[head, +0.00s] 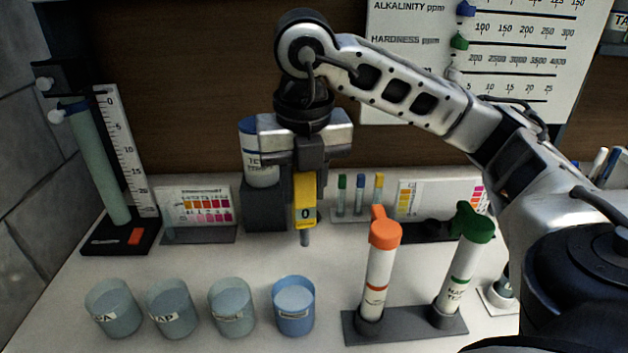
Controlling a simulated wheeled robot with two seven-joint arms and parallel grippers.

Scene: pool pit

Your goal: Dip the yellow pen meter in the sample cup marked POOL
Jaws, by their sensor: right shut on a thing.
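My right gripper (306,168) is shut on the yellow pen meter (305,205). The meter hangs upright above the counter, its display reading 0 and its grey tip pointing down, apart from the cups in the picture. Several sample cups stand in a row at the front left. The leftmost cup (113,318) has a label ending in "PA". The second cup (171,322) has a label that seems to read "TAP". The labels on the third cup (232,322) and the bluer fourth cup (294,322) are too small to read, so I cannot tell which says POOL. My left gripper is not in view.
A rack (402,327) with an orange-capped tube (379,265) and a green-capped tube (464,265) stands right of the cups. A tall tube with a ruler (124,150) stands at left. Colour charts (196,207) and small vials line the back. The counter (230,262) behind the cups is clear.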

